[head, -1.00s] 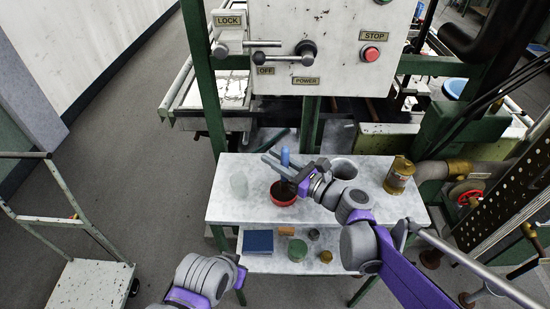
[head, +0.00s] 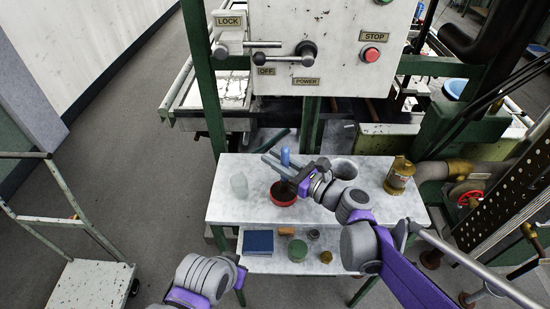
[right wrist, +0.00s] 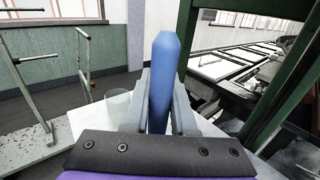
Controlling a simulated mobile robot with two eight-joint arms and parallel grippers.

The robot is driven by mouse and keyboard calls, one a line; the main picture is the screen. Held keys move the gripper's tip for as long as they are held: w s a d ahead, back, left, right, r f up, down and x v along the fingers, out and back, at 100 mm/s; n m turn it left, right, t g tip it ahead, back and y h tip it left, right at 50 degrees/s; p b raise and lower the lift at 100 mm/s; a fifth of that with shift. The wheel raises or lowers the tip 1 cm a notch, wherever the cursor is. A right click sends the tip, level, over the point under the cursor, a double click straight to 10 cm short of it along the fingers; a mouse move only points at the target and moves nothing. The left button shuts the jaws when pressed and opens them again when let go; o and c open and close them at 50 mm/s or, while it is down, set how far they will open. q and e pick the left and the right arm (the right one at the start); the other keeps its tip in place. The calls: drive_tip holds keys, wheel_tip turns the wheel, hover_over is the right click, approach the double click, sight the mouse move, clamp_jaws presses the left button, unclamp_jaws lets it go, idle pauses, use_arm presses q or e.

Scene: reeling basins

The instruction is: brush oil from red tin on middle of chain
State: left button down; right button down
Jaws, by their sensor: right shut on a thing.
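The red tin (head: 284,195) stands on the white table, a round, open bowl-like tin. In the right wrist view the blue handle (right wrist: 162,85) stands between the two grey fingers. My left arm shows at the bottom of the head view, but its gripper fingers are not visible. I cannot make out the chain.
A clear glass (head: 239,184) stands left of the tin. A grey bowl (head: 344,169) and a brown-yellow can (head: 399,176) stand to the right. The lower shelf holds a blue box (head: 258,242) and several small containers. A machine panel (head: 325,45) with levers rises behind the table.

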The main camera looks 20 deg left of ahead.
wheel_tip(320, 180, up, 7)
drive_tip(key=p, duration=0.3)
drive_tip(key=shift+f+p, duration=0.15)
drive_tip(key=shift+p, duration=0.25)
idle(0.6)
